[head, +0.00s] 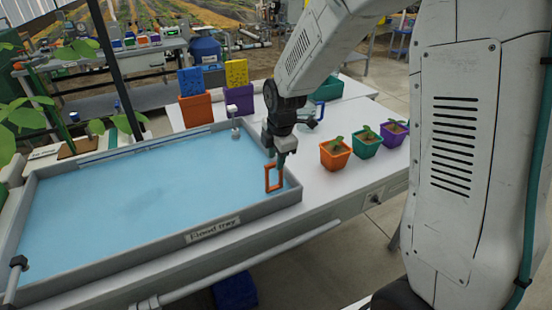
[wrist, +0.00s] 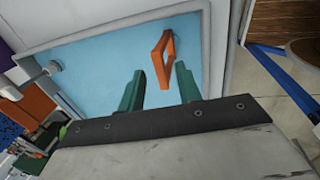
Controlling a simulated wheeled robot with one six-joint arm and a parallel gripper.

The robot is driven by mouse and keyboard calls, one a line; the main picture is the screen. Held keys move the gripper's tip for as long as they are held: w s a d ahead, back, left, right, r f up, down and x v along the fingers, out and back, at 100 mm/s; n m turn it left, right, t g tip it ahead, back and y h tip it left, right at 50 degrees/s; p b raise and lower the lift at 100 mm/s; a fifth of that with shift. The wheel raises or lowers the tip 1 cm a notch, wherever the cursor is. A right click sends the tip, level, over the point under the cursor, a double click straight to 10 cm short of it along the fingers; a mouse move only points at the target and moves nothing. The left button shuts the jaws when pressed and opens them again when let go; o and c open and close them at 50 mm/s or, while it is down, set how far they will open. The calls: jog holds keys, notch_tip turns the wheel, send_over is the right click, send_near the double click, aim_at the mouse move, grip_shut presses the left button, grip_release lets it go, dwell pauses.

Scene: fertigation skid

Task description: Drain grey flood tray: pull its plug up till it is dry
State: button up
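The grey flood tray (head: 160,241) holds a wide sheet of blue water, and its rim also shows in the wrist view (wrist: 100,35). The plug's orange loop handle (head: 268,178) stands up near the tray's right end; its base is hard to make out. In the wrist view the handle (wrist: 156,55) appears just beyond my fingertips, between their lines and nearer the right finger. My gripper (head: 282,160) points down right by the top of the handle. In the wrist view my gripper (wrist: 158,78) has its green fingers apart with nothing held between them.
Orange (head: 335,153), teal (head: 367,144) and purple (head: 394,134) plant pots stand on the white bench right of the tray. A grey float or sensor post (head: 234,120) stands at the tray's back edge. Orange and purple bins with sponges stand behind.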

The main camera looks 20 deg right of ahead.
jog(key=shift+f, duration=0.45)
grip_shut()
jog(key=shift+w+r, duration=0.15)
jog(key=shift+r, duration=1.6)
grip_release()
notch_tip(320, 180, up, 8)
jog(key=s, duration=0.1)
jog(key=shift+s+f, duration=0.15)
jog(key=shift+s, duration=0.2)
jog(key=shift+d, duration=0.1)
